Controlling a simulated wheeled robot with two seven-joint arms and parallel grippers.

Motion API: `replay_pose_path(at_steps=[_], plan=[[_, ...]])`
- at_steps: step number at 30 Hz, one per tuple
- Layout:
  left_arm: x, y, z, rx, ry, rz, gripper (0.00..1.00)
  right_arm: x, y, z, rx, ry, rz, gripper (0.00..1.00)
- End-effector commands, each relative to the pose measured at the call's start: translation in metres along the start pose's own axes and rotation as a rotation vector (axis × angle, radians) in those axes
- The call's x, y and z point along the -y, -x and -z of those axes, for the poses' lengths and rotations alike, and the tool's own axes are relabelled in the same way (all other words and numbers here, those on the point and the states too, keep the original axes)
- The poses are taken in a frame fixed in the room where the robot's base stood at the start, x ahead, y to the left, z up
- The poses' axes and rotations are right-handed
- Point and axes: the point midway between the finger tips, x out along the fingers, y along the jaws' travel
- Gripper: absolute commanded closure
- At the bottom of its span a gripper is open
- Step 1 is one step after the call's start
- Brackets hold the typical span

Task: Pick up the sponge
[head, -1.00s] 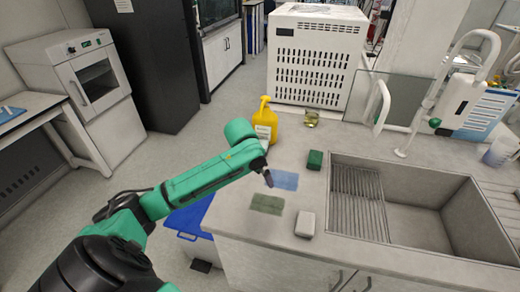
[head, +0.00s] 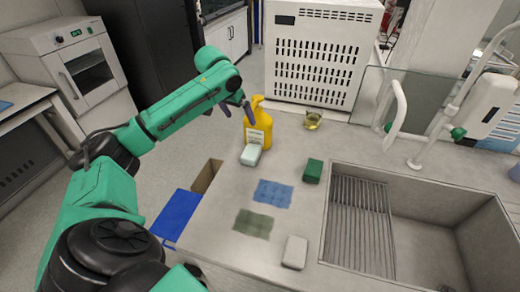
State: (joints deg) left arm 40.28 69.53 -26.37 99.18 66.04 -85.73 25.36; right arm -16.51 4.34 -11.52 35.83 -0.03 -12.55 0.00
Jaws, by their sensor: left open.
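Several small blocks on the grey counter could be the sponge; I cannot tell for certain which. A dark green block (head: 313,171) lies left of the sink's upper corner. A pale greenish-white block (head: 251,154) lies at the foot of the yellow bottle (head: 258,128). A light grey block (head: 295,252) lies near the front, left of the sink. My left gripper (head: 237,109) is open and empty, above the counter's far left edge, in front of the bottle's upper left side and apart from the blocks. My right gripper is out of view.
A blue cloth (head: 272,193) and a grey-green cloth (head: 253,224) lie flat on the counter. The sink (head: 420,215) takes up the right. A blue-lidded bin (head: 175,217) stands left of the counter.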

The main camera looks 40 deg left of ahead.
Motion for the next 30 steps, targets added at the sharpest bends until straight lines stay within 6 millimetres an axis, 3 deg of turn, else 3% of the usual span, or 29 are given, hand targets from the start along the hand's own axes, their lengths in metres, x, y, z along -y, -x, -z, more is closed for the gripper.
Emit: replay_pose_path(at_steps=[1,6,12,17,24,30], plan=[[0.000,-0.017,-0.008,0.001,-0.001,0.000,0.00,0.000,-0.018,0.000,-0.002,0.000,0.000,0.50],[0.000,-0.046,-0.021,0.001,-0.001,0.000,0.00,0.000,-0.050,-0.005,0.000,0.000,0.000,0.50],[0.000,-0.070,-0.032,0.000,-0.002,0.000,0.00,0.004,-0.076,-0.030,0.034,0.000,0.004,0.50],[0.000,-0.084,-0.031,0.004,-0.001,0.000,0.00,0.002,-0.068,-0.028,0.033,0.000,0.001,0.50],[-0.001,-0.144,-0.030,0.003,0.000,-0.001,0.00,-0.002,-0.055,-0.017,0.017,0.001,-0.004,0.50],[0.000,-0.171,-0.031,0.004,0.000,0.000,0.00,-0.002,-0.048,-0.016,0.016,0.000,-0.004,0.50]])
